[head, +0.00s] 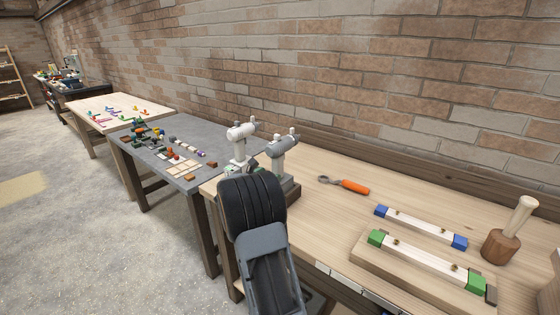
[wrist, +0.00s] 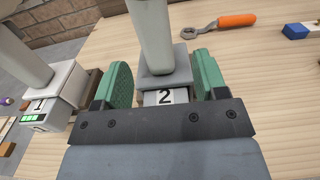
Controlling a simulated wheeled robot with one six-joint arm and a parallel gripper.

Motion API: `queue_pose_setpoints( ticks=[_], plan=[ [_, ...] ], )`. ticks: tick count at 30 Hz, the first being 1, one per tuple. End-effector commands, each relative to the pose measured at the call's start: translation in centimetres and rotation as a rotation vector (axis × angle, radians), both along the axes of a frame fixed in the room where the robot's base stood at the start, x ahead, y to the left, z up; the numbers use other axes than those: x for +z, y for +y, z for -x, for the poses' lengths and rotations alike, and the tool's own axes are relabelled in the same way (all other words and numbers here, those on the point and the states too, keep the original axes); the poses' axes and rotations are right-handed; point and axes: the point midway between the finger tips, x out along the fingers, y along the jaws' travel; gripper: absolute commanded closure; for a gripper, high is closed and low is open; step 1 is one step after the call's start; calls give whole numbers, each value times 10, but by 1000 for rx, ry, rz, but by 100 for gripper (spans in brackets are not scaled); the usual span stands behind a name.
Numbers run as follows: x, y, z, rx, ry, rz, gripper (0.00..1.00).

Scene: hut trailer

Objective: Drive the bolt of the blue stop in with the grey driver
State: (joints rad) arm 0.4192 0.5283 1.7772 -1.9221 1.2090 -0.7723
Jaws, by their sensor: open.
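The grey driver (head: 284,158) stands upright in a holder on the wooden bench in the head view. In the wrist view, the grey driver (wrist: 156,40) rises between the two green pads of my gripper (wrist: 163,75), above a block marked 2. My gripper is open, with one pad on each side and a visible gap to the driver. A pale bar with blue end blocks (head: 460,242) lies on the bench; a small dark bolt shows near each end. One blue block (wrist: 295,31) shows in the wrist view. My arm hides the gripper's tips in the head view.
A white driver (head: 240,142) stands left of the grey one, at the block marked 1 (wrist: 40,108). Bench between wrench and bars is clear.

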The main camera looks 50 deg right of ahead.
Motion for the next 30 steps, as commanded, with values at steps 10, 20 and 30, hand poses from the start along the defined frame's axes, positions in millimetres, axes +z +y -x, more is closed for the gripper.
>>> queue_pose_setpoints(
  ticks=[10,20,30],
  plan=[
    [1,-25,-3,-2,0,-1,34],
    [1,-61,-8,0,-1,-2,34],
    [0,-64,-8,1,-1,-2,38]
  ],
)
